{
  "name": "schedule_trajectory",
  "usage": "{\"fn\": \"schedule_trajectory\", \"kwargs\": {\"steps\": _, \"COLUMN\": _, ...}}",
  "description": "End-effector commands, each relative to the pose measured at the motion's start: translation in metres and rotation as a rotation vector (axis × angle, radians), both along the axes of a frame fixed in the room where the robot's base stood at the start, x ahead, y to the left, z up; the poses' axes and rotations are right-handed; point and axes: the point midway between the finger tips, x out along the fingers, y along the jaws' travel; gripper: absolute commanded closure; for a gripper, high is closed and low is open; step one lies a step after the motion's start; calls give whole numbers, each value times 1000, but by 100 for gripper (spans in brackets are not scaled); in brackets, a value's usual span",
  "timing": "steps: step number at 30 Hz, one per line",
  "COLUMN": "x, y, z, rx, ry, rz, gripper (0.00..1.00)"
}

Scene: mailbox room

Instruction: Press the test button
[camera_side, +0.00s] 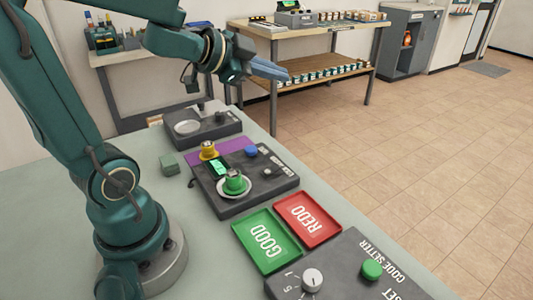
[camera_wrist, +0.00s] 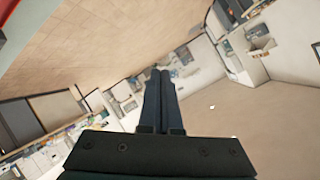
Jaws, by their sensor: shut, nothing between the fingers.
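My gripper (camera_side: 284,74) is shut and empty, held high above and beyond the table, pointing right. In the wrist view the closed fingers (camera_wrist: 160,78) point out at the room, with no button in sight. A dark device box (camera_side: 262,196) stands mid-table in the side view, well below my gripper. It carries a blue button (camera_side: 251,152), a green-lit display (camera_side: 218,168) and a green-topped piece (camera_side: 235,183) in a pale ring. A yellow-topped piece (camera_side: 208,150) stands at its back left edge. Small labels on the box are too small to read, so I cannot tell which button says test.
A green GOOD tray (camera_side: 252,228) and a red REDO tray (camera_side: 320,232) lie in front of the box. A code setter panel (camera_side: 335,285) with a dial and green button is nearest. Another dark box (camera_side: 225,129) stands behind. A grey-green block (camera_side: 169,164) lies left.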

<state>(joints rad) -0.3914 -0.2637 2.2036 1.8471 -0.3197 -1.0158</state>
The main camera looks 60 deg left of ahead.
Motion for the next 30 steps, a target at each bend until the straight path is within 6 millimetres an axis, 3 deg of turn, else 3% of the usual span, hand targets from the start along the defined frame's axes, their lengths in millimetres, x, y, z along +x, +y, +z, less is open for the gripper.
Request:
{"fn": "schedule_trajectory", "kwargs": {"steps": 6, "x": -19, "y": 38, "z": -53, "rx": 56, "ry": 251, "rz": -68, "gripper": 100}}
{"fn": "schedule_trajectory", "kwargs": {"steps": 9, "x": -28, "y": 56, "z": -68, "rx": 71, "ry": 314, "rz": -53, "gripper": 100}}
{"fn": "schedule_trajectory", "kwargs": {"steps": 15, "x": -35, "y": 72, "z": -78, "rx": 46, "ry": 342, "rz": -4, "gripper": 100}}
{"fn": "schedule_trajectory", "kwargs": {"steps": 30, "x": -35, "y": 71, "z": -85, "rx": 43, "ry": 342, "rz": -4, "gripper": 100}}
